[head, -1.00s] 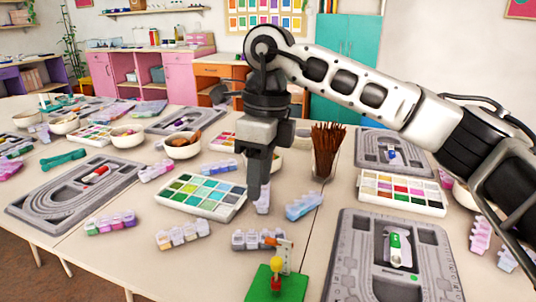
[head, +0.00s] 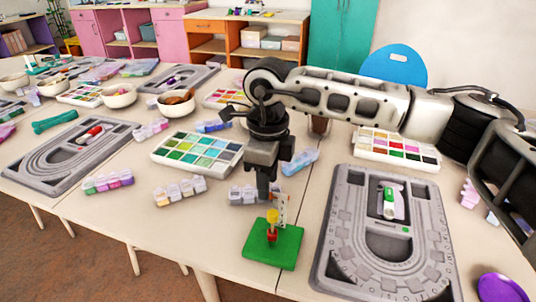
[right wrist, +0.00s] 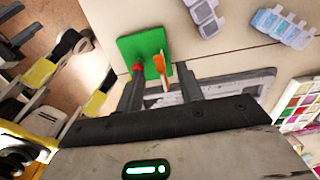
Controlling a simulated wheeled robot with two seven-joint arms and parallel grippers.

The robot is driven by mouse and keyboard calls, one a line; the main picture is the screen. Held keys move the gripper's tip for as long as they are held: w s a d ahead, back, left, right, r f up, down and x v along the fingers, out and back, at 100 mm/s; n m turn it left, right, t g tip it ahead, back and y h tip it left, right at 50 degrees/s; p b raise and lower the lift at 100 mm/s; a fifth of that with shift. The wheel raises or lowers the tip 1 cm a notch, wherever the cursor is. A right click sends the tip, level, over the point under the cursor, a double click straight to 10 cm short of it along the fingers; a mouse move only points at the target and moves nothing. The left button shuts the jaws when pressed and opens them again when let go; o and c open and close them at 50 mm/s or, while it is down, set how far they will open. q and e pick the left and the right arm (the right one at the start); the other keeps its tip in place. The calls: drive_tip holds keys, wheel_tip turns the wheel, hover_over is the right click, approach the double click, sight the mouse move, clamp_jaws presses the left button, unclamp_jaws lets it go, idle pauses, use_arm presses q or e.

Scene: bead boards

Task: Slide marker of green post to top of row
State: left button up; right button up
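The green post's square base (head: 273,247) stands near the table's front edge. Its short post carries a yellow bead (head: 272,215) above red ones (head: 271,234). A white upright strip (head: 283,209) with small marks stands just behind the post. In the right wrist view the green base (right wrist: 140,48) shows with a red bead (right wrist: 137,68) and an orange piece (right wrist: 159,66), perhaps the marker. My right gripper (head: 263,198) points down just behind the post. Its two fingers (right wrist: 160,92) are apart, with the orange piece showing between them. My left gripper is out of view.
A grey bead board (head: 330,270) lies right of the green base. A paint palette (head: 180,168) and bead boxes (head: 178,192) lie to the left and behind. A purple dish (head: 500,289) sits at the right front corner. Table left of the base is clear.

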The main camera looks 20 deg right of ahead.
drive_tip(key=shift+f, duration=1)
clamp_jaws()
